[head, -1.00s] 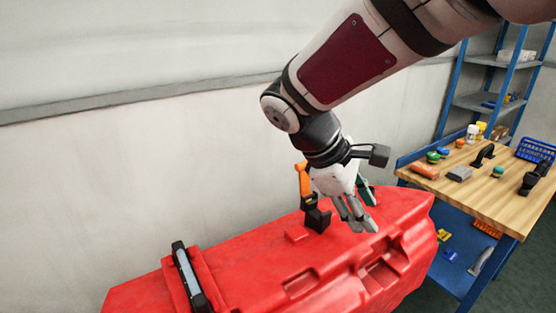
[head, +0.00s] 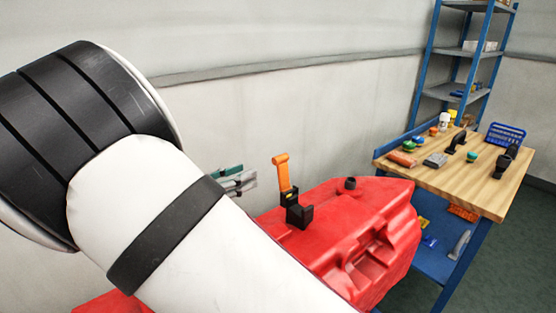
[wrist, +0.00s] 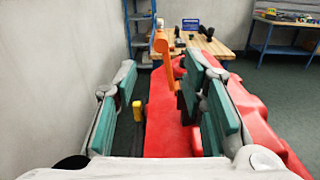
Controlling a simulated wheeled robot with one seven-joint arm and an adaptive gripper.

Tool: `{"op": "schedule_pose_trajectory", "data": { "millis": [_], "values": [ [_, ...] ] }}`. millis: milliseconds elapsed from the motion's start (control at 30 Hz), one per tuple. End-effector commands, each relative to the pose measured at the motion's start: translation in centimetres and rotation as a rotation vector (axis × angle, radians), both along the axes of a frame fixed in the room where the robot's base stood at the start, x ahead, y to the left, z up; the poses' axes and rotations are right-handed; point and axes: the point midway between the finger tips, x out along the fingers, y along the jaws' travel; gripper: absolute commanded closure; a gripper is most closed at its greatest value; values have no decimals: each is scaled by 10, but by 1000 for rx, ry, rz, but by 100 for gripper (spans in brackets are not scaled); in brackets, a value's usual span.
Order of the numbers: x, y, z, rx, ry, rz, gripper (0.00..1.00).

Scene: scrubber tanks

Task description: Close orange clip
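The orange clip (head: 281,174) stands raised on its black base (head: 298,213) on top of the red tank (head: 350,235). The orange lever leans slightly left in the head view. In the wrist view the clip (wrist: 163,62) rises upright, seen between my two fingers. My gripper (head: 235,180) is left of the clip in the head view, partly hidden behind my arm. In the wrist view my gripper (wrist: 160,72) has its teal-padded fingers spread wide with nothing held. The clip's black base is largely hidden by the right finger there.
A wooden workbench (head: 455,187) with several tools stands right of the tank. Blue shelving (head: 468,50) is behind it. A pale wall (head: 290,105) runs behind the tank. A black cap (head: 350,183) sits on the tank's top right. My arm covers the tank's left part.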

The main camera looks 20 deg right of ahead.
Motion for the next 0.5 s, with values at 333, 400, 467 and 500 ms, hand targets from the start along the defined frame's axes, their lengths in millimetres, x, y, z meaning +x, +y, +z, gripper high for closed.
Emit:
{"op": "schedule_pose_trajectory", "data": {
  "millis": [333,400,467,500],
  "values": [
    [25,-64,0,2,0,-5,62],
    [30,-77,0,1,-1,-6,62],
    [33,-85,0,2,1,-5,62],
    [36,-90,0,2,1,-5,62]
  ]
}}
